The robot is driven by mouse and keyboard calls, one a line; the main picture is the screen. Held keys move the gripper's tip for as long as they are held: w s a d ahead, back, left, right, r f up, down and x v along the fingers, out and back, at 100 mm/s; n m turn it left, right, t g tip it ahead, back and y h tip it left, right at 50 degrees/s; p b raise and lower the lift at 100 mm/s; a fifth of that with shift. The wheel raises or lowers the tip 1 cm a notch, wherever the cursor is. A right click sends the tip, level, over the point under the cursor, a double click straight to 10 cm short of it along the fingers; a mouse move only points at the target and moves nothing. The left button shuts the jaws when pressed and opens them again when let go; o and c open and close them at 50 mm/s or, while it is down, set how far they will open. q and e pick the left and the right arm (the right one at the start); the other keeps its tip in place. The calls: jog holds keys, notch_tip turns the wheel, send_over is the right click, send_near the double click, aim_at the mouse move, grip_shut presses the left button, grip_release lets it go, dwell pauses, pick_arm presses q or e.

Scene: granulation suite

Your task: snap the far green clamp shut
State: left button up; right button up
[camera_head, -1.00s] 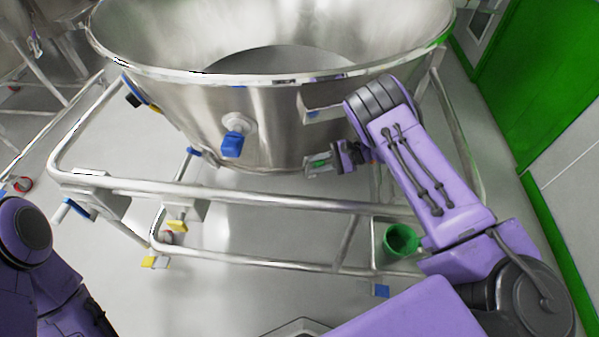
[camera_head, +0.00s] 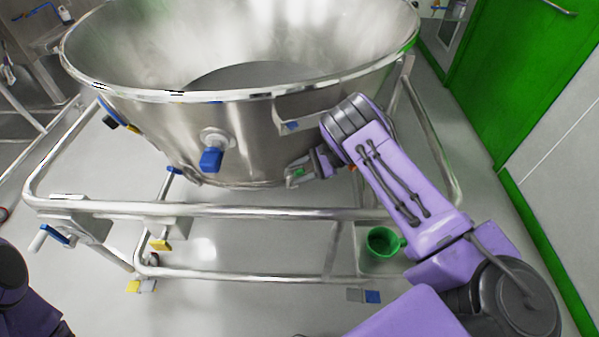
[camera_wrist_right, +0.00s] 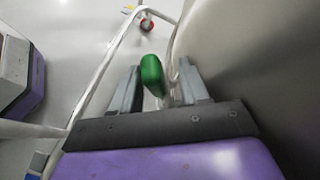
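A green clamp (camera_wrist_right: 151,75) shows in the right wrist view as a rounded green handle between the two grey fingers of my right gripper (camera_wrist_right: 161,68). The fingers stand apart on either side, with a visible gap to the right finger. In the head view the clamp is a small green patch (camera_head: 299,172) at the lower edge of the steel bowl (camera_head: 257,140), partly hidden by my right gripper (camera_head: 294,173). I cannot tell whether a finger touches the clamp. Only part of my left arm shows at lower left; its gripper is out of view.
The bowl sits in a tubular steel frame (camera_head: 240,212) with rails below and beside it. A blue-handled valve (camera_head: 211,160) sticks out of the bowl. A green mug (camera_head: 381,244) stands at the frame's lower right. The floor in front is mostly clear.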

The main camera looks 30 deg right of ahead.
jog(key=shift+s+d+r, duration=0.15)
jog(key=shift+d+r, duration=0.05)
jog(key=v, duration=1)
